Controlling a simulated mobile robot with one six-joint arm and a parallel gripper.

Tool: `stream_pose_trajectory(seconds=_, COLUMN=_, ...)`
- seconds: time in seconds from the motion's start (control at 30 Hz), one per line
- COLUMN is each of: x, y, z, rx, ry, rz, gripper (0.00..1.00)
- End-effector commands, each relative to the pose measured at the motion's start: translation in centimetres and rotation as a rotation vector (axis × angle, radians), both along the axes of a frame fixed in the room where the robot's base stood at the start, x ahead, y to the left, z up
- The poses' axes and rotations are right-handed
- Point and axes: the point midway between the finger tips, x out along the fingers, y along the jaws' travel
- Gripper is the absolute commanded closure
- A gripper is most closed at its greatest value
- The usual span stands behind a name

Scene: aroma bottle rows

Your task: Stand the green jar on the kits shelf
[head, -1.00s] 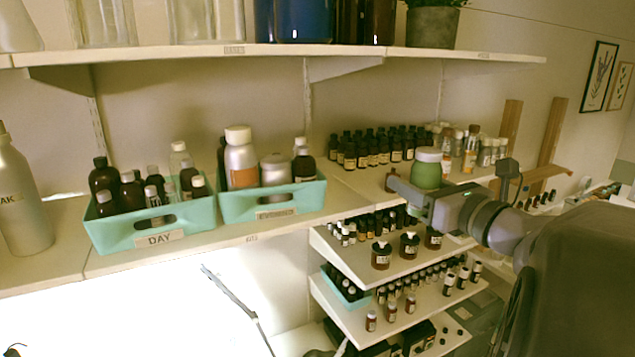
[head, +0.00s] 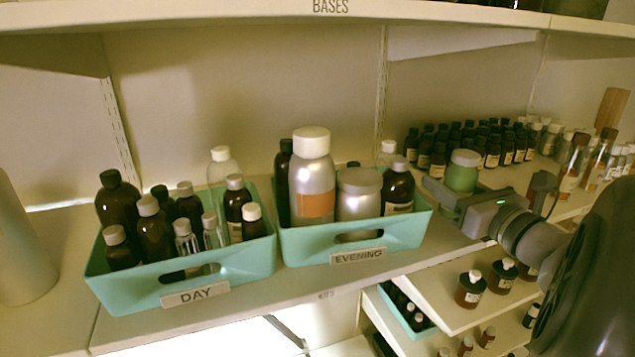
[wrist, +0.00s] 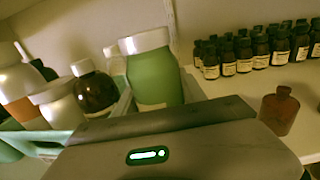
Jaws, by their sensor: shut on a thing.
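The green jar (head: 461,174) with a white lid is upright in my gripper (head: 447,196), which is shut on it. The jar also shows in the wrist view (wrist: 155,78), its lower part hidden by the gripper body. The kits shelf (head: 300,300) is the pale board with a small KITS label on its front edge. It carries two teal bins. The jar is just right of the EVENING bin (head: 412,228), in front of the dark bottle rows. I cannot tell how far its base is above the shelf.
The DAY bin (head: 120,292) with several bottles stands left of the EVENING bin. Rows of small dark bottles (head: 480,145) stand behind the jar. A small brown bottle (wrist: 280,110) stands right of my gripper. The BASES shelf (head: 250,12) is overhead. Stepped shelves lie below right.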

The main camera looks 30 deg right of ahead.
Motion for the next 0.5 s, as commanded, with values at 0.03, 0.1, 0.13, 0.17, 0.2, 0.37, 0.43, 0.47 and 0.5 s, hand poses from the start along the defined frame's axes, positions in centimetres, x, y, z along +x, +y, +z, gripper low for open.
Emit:
stream_pose_trajectory(seconds=0.03, x=0.0, y=0.0, z=-1.2, rx=0.005, ry=0.002, rz=0.0, gripper=1.0)
stream_pose_trajectory(seconds=0.1, x=0.0, y=0.0, z=-2.7, rx=0.006, ry=0.002, rz=0.001, gripper=1.0)
stream_pose_trajectory(seconds=0.13, x=0.1, y=0.0, z=-3.2, rx=0.004, ry=0.002, rz=0.0, gripper=1.0)
stream_pose_trajectory(seconds=0.17, x=0.0, y=0.0, z=-3.6, rx=0.003, ry=0.002, rz=0.0, gripper=1.0)
stream_pose_trajectory(seconds=0.2, x=0.0, y=0.0, z=-4.0, rx=0.003, ry=0.001, rz=0.0, gripper=1.0)
stream_pose_trajectory(seconds=0.37, x=0.0, y=0.0, z=-4.1, rx=0.0, ry=0.0, rz=0.0, gripper=1.0)
stream_pose_trajectory(seconds=0.43, x=0.0, y=0.0, z=-4.1, rx=0.0, ry=0.0, rz=0.0, gripper=1.0)
stream_pose_trajectory(seconds=0.47, x=0.0, y=0.0, z=-4.2, rx=0.0, ry=0.0, rz=0.0, gripper=1.0)
stream_pose_trajectory(seconds=0.5, x=0.0, y=0.0, z=-4.4, rx=0.0, ry=0.0, rz=0.0, gripper=1.0)
